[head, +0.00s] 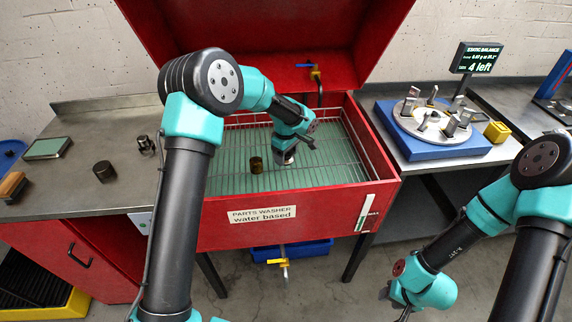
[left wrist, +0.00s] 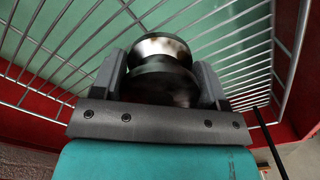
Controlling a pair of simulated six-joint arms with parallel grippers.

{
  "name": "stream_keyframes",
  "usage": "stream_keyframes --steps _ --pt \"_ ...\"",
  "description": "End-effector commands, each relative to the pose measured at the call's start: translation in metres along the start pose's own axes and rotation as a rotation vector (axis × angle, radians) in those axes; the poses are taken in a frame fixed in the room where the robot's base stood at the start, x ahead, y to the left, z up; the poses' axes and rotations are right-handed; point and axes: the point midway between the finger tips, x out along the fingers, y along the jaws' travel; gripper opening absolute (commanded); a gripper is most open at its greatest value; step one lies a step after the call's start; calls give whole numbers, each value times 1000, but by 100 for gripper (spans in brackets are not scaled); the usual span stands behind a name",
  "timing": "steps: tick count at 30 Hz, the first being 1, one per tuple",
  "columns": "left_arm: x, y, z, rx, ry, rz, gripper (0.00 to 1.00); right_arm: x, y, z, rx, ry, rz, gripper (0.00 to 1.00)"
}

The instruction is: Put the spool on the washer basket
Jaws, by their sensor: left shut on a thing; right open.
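The spool (left wrist: 163,50) is a shiny metal piece with a narrowed waist. My left gripper (left wrist: 160,78) is shut on it, with one jaw on each side. In the head view my left gripper (head: 285,157) is over the wire washer basket (head: 325,165), inside the red parts washer; the spool is mostly hidden by the gripper there. Basket wires show behind the spool in the left wrist view; I cannot tell whether it touches them. My right gripper (head: 392,296) is open, low in front of the bench on the right, mostly hidden by its own arm.
A dark olive cylinder (head: 256,164) stands in the basket, left of my left gripper. The red washer lid (head: 270,40) is raised behind. A dark cylinder (head: 104,171) and a small metal part (head: 145,144) stand on the left bench. A balancing rotor (head: 430,120) sits on the right bench.

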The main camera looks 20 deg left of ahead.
Motion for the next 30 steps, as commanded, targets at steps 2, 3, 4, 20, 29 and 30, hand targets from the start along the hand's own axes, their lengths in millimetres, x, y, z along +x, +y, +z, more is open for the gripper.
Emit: stream_keyframes --steps 2,3,4,20,29,30 --pt "14 0 0 2 0 -2 37 0 0 0 0 0 0 43" --pt "19 0 0 1 0 -2 37 0 0 0 0 0 0 43" --pt "22 0 0 1 0 -2 37 0 0 0 0 0 0 43" --pt "40 -1 0 1 0 -3 37 0 0 0 0 0 0 43" --pt "64 0 0 1 1 1 37 0 0 0 0 0 0 43" --pt "64 0 0 1 1 1 37 0 0 0 0 0 0 43"
